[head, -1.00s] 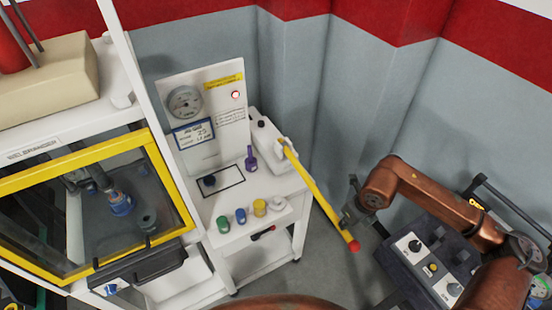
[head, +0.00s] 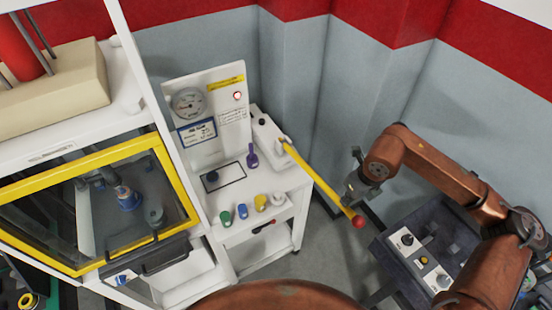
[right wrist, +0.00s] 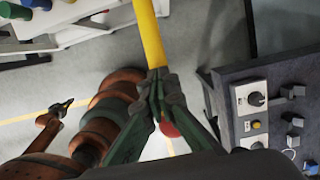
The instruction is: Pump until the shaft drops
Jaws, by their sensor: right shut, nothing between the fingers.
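The pump is a white box (head: 268,138) with a long yellow lever (head: 318,181) ending in a red knob (head: 358,222). The lever slopes down to the right. My right gripper (head: 350,192) is at the lever's outer part, just short of the knob. In the right wrist view its fingers (right wrist: 158,92) are together over the yellow bar (right wrist: 150,35), with the red knob (right wrist: 170,128) partly hidden behind them. Contact is unclear. A metal shaft with a blue collar (head: 129,199) stands inside the yellow-framed chamber. My left gripper (right wrist: 62,106) shows small in the right wrist view.
Several coloured caps and a purple item (head: 252,158) are on the white cart (head: 272,194). A dark control console (head: 440,245) is at right.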

